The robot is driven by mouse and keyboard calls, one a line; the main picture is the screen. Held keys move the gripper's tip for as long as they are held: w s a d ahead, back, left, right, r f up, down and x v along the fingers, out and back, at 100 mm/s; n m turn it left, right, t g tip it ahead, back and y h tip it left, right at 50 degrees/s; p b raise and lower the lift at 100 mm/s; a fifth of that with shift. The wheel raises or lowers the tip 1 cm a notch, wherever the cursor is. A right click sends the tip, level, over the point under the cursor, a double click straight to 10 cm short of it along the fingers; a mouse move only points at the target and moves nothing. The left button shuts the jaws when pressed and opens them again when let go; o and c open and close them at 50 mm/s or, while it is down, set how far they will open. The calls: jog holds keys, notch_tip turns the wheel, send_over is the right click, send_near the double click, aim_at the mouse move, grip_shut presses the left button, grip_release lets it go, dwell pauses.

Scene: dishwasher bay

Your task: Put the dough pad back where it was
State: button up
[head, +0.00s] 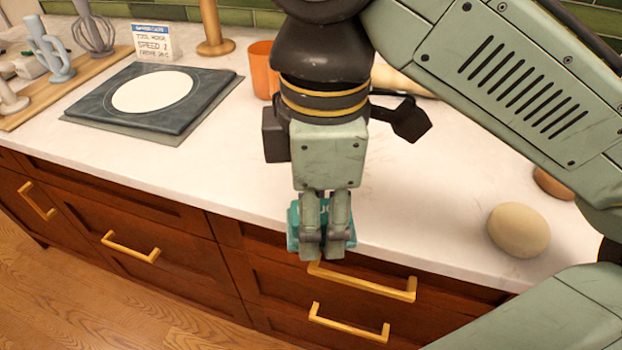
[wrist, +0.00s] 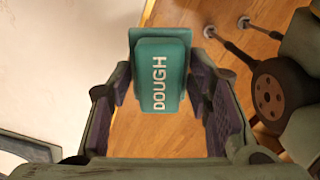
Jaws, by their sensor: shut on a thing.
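The dough pad is a small teal block with the word DOUGH on its face. It shows between my fingers in the wrist view (wrist: 172,62) and, mostly covered by them, in the head view (head: 293,228). My gripper (head: 325,250) is shut on the pad and points down at the front edge of the counter. In the wrist view my gripper (wrist: 160,95) has a finger on each side of the pad, with wooden floor behind it. Its underside is hidden.
The white counter (head: 225,180) has free room left of my gripper. A dark board with a white disc (head: 152,91), a card (head: 152,43) and an orange cup (head: 263,70) stand farther back. A pale rounded object (head: 518,230) lies right. Brass handles (head: 362,282) project from drawers below.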

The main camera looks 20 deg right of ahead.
jog(key=shift+s+d+f, duration=0.1)
jog(key=shift+s+f, duration=0.05)
jog(key=shift+s, duration=0.05)
jog(key=w+d, duration=0.1)
jog(key=w, duration=0.4)
jog(key=w+d+f+p, duration=0.1)
jog(key=w, duration=0.4)
jog(key=w+d+p, duration=0.1)
jog(key=w, duration=0.4)
jog(key=shift+d+f, duration=0.25)
jog(key=shift+f+p, duration=0.4)
jog(key=shift+f, duration=1.4)
jog(key=shift+f, duration=0.1)
jog(key=o, duration=1.2)
notch_tip(320, 180, up, 12)
